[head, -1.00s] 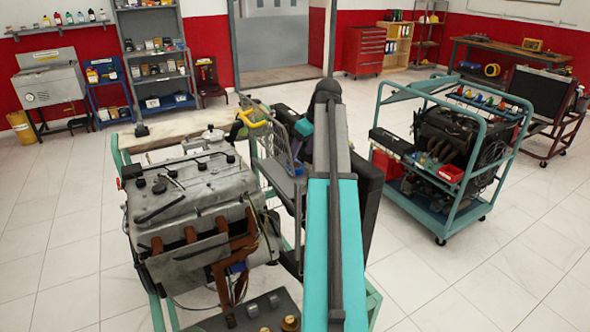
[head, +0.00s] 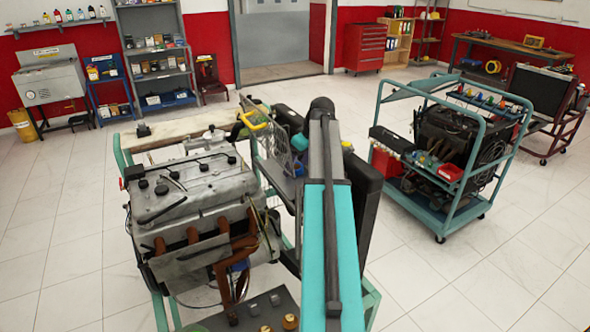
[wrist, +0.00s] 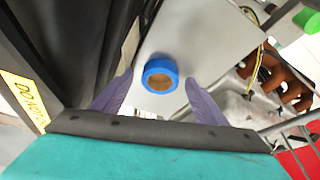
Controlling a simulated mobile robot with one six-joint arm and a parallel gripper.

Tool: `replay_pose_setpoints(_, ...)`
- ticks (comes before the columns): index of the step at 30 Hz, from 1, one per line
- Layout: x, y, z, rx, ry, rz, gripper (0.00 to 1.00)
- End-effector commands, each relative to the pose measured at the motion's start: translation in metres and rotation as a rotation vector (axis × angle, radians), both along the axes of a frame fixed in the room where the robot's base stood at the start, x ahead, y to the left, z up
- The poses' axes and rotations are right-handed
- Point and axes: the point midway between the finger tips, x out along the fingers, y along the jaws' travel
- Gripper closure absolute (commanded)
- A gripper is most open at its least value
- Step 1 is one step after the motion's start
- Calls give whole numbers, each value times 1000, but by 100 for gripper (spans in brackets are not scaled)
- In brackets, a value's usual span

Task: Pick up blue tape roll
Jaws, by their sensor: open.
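The blue tape roll (wrist: 160,75) lies flat on a grey plate (wrist: 195,45) in the wrist view, with its brown core facing the camera. My gripper (wrist: 159,80) is open, with one purple finger to the left of the roll and one to the right. The roll shows between the fingertips with a gap on each side. The wrist view does not show clearly how far the fingertips are above the plate.
A grey engine (head: 190,190) on a green stand is left of my arm. A wire basket (head: 278,150) is close to the gripper. A dark panel (wrist: 65,45) rises close on the left in the wrist view. Another engine trainer (head: 455,150) stands right, with open floor around it.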

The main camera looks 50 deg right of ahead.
Motion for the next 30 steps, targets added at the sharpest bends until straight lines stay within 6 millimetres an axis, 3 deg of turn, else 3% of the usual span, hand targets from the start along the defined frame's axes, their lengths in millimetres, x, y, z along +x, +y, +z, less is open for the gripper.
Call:
replay_pose_setpoints(13,-1,0,0,0,0,-1,34)
replay_pose_setpoints(14,-1,-1,0,0,0,-1,35)
replay_pose_setpoints(21,-1,-1,0,0,0,-1,76)
replay_pose_setpoints(30,-1,-1,1,0,0,-1,77)
